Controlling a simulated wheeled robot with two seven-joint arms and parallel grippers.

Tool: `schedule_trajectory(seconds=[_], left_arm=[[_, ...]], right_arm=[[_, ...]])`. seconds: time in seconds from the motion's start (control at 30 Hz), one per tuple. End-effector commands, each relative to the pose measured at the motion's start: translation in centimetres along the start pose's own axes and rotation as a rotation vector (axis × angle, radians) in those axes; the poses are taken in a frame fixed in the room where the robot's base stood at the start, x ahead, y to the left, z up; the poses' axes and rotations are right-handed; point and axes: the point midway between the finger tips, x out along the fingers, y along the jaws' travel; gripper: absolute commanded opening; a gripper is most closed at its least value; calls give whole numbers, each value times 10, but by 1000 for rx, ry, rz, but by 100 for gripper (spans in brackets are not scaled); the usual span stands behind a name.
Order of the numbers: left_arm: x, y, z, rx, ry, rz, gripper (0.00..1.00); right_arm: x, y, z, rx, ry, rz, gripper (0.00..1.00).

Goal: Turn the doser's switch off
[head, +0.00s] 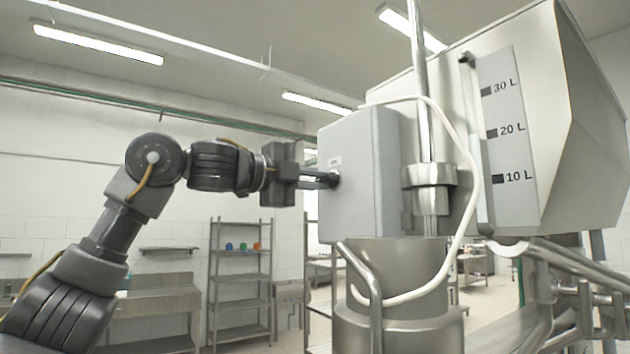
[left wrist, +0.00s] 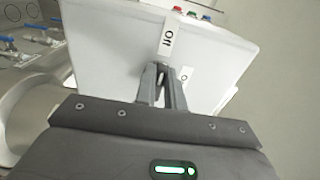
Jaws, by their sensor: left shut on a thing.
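The doser's switch (head: 336,180) is a small dark knob on the left face of the grey control box (head: 375,165). My left gripper (head: 330,180) reaches it from the left and is shut on it. In the left wrist view my left gripper's fingertips (left wrist: 163,70) are close together at the box face (left wrist: 110,45), and they hide the switch. A white label reading "Off" (left wrist: 168,38) is just above the fingertips. A second small label (left wrist: 185,73) is partly hidden at their right. My right gripper is not in view.
A steel hopper (head: 550,120) with a litre scale stands right of the box. A white hose (head: 463,225) loops in front of the steel column (head: 400,265). A shelf rack (head: 240,280) stands far behind. Coloured buttons (left wrist: 180,10) show on the box's far side.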

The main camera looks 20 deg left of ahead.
Motion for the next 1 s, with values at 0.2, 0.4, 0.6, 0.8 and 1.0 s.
schedule_trajectory(seconds=[0.2,0.4,0.6,0.8,1.0], left_arm=[[0,0,1,-8,-1,0,0],[0,0,1,-7,-1,1,12],[0,0,0,-6,0,1,33],[0,0,0,-5,0,0,33],[-16,3,1,-4,-1,-2,33]], right_arm=[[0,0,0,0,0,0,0],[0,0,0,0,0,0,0],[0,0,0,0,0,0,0],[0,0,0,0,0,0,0],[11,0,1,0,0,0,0]])
